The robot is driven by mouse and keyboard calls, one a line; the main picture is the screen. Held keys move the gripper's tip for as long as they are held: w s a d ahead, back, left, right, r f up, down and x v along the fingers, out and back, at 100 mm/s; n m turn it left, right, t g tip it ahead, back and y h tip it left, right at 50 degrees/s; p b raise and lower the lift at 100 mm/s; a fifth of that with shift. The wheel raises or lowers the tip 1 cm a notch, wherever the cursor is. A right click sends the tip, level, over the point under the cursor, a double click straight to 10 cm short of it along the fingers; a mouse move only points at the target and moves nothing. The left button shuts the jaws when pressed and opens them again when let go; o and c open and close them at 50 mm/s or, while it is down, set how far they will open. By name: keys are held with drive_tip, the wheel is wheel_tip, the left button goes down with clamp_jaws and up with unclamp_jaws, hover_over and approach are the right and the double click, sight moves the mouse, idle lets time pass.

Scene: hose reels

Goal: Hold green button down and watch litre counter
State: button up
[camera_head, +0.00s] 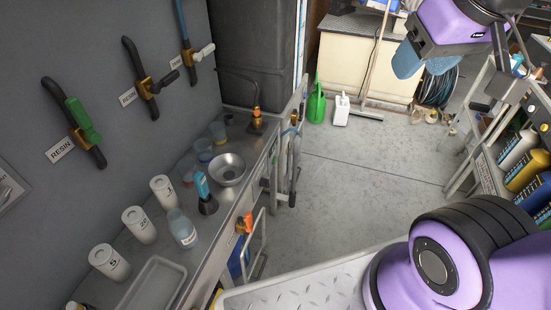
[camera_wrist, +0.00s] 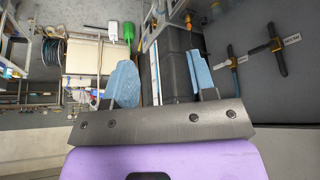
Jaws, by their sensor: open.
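My gripper (camera_wrist: 162,78) is open and empty, with its two blue fingers wide apart in the wrist view. In the head view it (camera_head: 407,62) is raised at the upper right, over the floor and away from the wall and bench. I cannot make out a green button or a litre counter in either view.
A metal bench (camera_head: 200,235) along the left wall holds white tubs (camera_head: 139,225), a steel bowl (camera_head: 228,169) and bottles. A shelf rack (camera_head: 478,140) with bottles stands right. A green can (camera_head: 316,105) and white jug (camera_head: 341,109) stand at the back. The middle floor is clear.

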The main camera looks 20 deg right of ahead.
clamp_jaws()
idle(1.7)
